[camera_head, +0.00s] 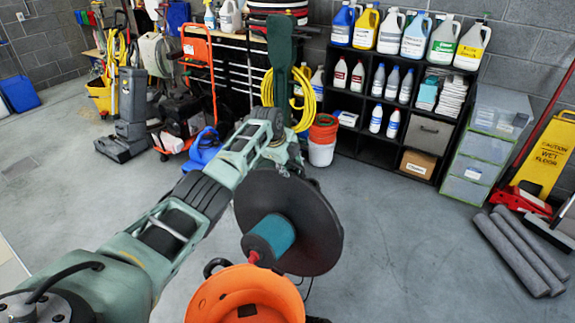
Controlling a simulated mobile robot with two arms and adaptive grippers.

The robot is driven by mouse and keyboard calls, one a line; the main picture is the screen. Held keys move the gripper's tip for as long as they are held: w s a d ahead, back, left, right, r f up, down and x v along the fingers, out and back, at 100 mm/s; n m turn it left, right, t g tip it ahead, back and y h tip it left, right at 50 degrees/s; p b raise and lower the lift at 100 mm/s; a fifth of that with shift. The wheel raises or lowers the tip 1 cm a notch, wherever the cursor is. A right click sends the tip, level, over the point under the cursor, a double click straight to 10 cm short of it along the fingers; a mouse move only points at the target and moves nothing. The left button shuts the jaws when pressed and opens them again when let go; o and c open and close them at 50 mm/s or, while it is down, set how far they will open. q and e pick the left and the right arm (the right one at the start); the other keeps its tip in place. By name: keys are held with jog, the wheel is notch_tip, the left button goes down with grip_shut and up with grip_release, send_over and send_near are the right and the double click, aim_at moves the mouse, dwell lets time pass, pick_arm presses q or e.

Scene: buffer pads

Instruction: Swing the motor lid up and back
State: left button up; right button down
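The motor lid is a large dark disc (318,232), tilted up nearly on edge above the right side of an orange tank (205,301). Its underside faces me and to the left, showing a teal cylinder (272,238) with a red tip. The orange tank is open at the bottom of the view, with a dark shape inside. My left arm reaches in from the left to behind the lid's upper edge. My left gripper (292,166) is there, its fingers mostly hidden by the lid, so I cannot tell whether they touch it. My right gripper is not in view.
A black shelf (345,104) with bottles stands at the back. A red and white bucket (322,140) and a yellow hose stand behind my arm. Grey rolled pads (518,252) lie at right near a yellow caution sign (550,150). Floor between is clear.

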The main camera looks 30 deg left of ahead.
pick_arm(q)
jog(key=shift+s+f, duration=0.15)
jog(key=shift+s, duration=0.1)
jog(key=v, duration=1.2)
jog(key=shift+w, duration=0.2)
